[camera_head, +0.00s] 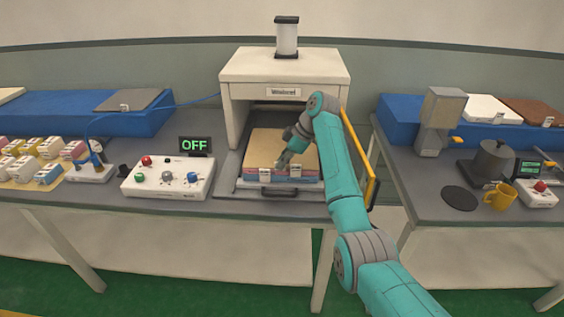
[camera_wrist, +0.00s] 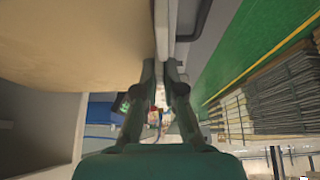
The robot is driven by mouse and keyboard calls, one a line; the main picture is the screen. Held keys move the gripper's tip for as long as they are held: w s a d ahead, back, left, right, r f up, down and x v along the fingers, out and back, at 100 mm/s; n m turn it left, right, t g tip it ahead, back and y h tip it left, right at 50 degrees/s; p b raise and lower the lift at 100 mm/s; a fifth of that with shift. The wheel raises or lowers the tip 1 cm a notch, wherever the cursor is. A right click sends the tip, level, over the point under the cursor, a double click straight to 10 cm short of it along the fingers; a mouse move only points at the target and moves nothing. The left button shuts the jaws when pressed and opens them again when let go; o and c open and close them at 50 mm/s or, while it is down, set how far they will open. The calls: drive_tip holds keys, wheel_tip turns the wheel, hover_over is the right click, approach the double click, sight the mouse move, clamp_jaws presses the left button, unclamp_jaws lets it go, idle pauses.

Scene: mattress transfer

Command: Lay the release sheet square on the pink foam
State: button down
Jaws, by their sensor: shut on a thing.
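The tan release sheet (camera_head: 264,143) lies over a low layered stack in the press bay. The pink foam (camera_head: 253,171) shows as a thin edge under it, with a blue layer (camera_head: 281,181) below. My gripper (camera_head: 282,163) is at the sheet's front part and hides some of it. In the wrist view the tan sheet (camera_wrist: 80,40) fills the upper left, and my gripper (camera_wrist: 161,68) is shut on a pale tab (camera_wrist: 162,38) at its edge. I cannot tell whether the whole sheet rests flat or sits square.
The white press (camera_head: 285,68) stands over the bay, with a yellow guard (camera_head: 360,160) at its right. The control box (camera_head: 168,179) and OFF display (camera_head: 195,145) stand left. Blue blocks (camera_head: 45,112) hold plates on both sides.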

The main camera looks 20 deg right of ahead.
drive_tip(key=c, duration=1.3)
unclamp_jaws()
drive_tip(key=shift+f, duration=0.1)
drive_tip(key=v, duration=0.7)
drive_tip(key=shift+d+r, duration=0.1)
drive_tip(key=shift+r, duration=0.25)
